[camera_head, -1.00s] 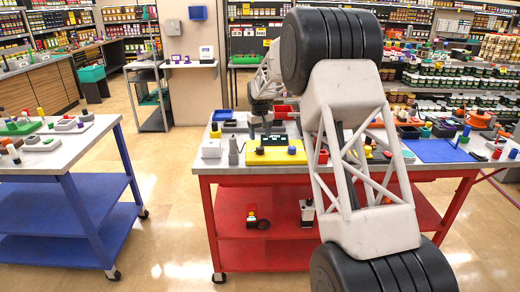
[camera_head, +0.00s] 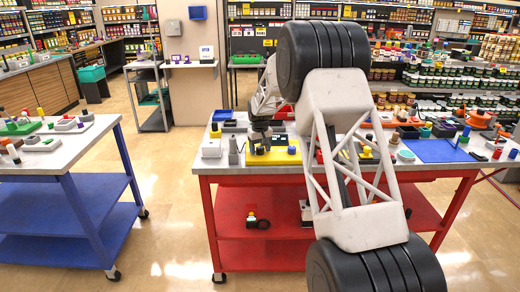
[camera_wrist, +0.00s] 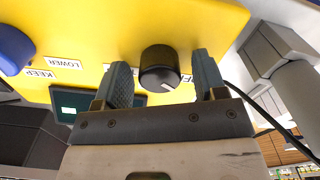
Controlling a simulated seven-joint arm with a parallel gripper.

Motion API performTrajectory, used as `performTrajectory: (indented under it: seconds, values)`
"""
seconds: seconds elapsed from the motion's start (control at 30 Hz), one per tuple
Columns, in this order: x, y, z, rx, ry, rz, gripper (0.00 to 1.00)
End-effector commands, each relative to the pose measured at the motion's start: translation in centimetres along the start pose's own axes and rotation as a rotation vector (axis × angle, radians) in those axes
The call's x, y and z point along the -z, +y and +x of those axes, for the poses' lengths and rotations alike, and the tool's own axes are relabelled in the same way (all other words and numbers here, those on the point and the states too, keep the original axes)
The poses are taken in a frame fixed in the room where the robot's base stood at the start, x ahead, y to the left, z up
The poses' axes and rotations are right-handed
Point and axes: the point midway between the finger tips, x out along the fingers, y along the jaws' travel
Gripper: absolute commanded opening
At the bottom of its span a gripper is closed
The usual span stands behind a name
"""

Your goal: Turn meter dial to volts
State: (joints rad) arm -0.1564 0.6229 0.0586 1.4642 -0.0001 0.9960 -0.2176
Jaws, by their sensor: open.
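The meter is a yellow panel (camera_wrist: 195,22) that fills the upper part of the wrist view, with a black round dial (camera_wrist: 160,68) bearing a white pointer mark. Labels beside the dial are partly hidden; "LOWER" and "KEEP" read at left. My gripper (camera_wrist: 166,80) is open, its two grey fingers on either side of the dial; I cannot tell whether they touch it. In the head view my gripper (camera_head: 260,143) is over the yellow panel (camera_head: 285,159) on the red table, and the dial is not clear there.
A blue knob (camera_wrist: 14,48) sits on the panel at left in the wrist view, with a small dark screen (camera_wrist: 72,104) nearby. A grey device (camera_wrist: 275,48) with a black cable stands at right. In the head view a blue mat (camera_head: 435,150) lies at the table's right.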

Motion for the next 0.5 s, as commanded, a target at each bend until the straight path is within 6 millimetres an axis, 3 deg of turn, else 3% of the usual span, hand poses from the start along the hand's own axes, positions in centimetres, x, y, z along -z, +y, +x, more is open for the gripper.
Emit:
performTrajectory:
  seconds: [0.07,0.37,0.5]
  values:
    - [0.0,0.0,-0.02,0.0,0.0,0.0,0.63]
    - [0.0,0.0,-0.04,0.0,0.0,0.0,0.17]
    - [0.01,0.0,-0.05,0.0,0.0,0.002,0.16]
